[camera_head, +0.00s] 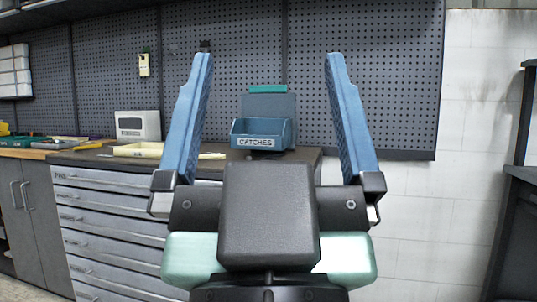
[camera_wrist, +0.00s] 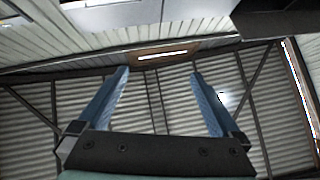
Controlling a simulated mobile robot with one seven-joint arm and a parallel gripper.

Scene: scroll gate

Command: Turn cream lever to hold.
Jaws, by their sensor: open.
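My gripper (camera_head: 269,57) stands upright in the middle of the head view, its two blue fingers spread wide with nothing between them. It also shows open and empty in the wrist view (camera_wrist: 160,73), against a corrugated ceiling. I cannot make out a cream lever for certain in either view. A small cream piece (camera_head: 144,65) with a dark and green top hangs on the pegboard at the left. A blue bin (camera_head: 262,142) labelled CATCHES stands behind my gripper, seen between the fingers; my gripper's body covers what lies below it.
A grey drawer cabinet (camera_head: 110,215) with a dark top runs along the wall. A pale yellow tray (camera_head: 137,150) and a white box (camera_head: 137,125) stand on it. The pegboard (camera_head: 390,80) is behind. A dark unit (camera_head: 519,190) stands at the right edge.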

